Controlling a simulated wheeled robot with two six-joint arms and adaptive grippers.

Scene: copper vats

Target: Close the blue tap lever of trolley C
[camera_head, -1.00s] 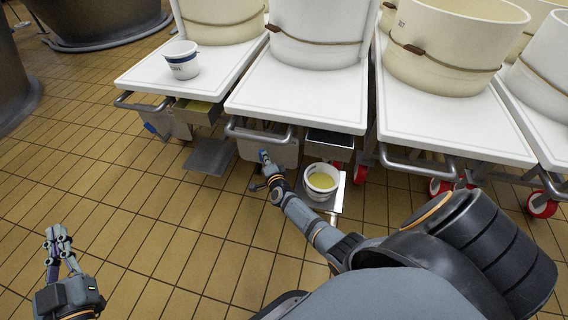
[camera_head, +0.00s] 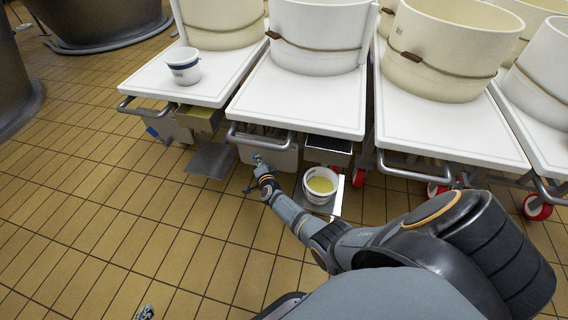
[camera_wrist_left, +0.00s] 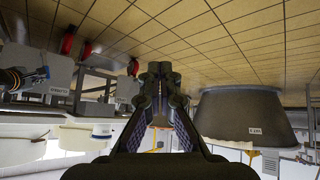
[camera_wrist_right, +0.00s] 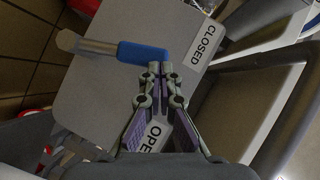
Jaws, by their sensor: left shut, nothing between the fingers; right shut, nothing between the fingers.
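In the right wrist view, the blue tap lever (camera_wrist_right: 143,53) on its metal stem lies across a grey plate (camera_wrist_right: 90,105), its blue end near the CLOSED label (camera_wrist_right: 203,45). The OPEN label (camera_wrist_right: 153,138) is partly hidden behind my fingers. My right gripper (camera_wrist_right: 160,70) is shut and empty, its tips right by the lever's blue end; I cannot tell if they touch. In the head view, my right gripper (camera_head: 258,158) is at the front of the middle trolley (camera_head: 295,100). My left gripper (camera_wrist_left: 160,72) is shut and empty; it barely shows at the head view's bottom edge (camera_head: 146,313).
A white bucket with yellow liquid (camera_head: 319,185) stands on a low tray beside my right forearm. Another white bucket (camera_head: 183,66) stands on the left trolley. A neighbouring trolley (camera_head: 440,125) stands to the right. The tiled floor (camera_head: 110,220) on the left is clear.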

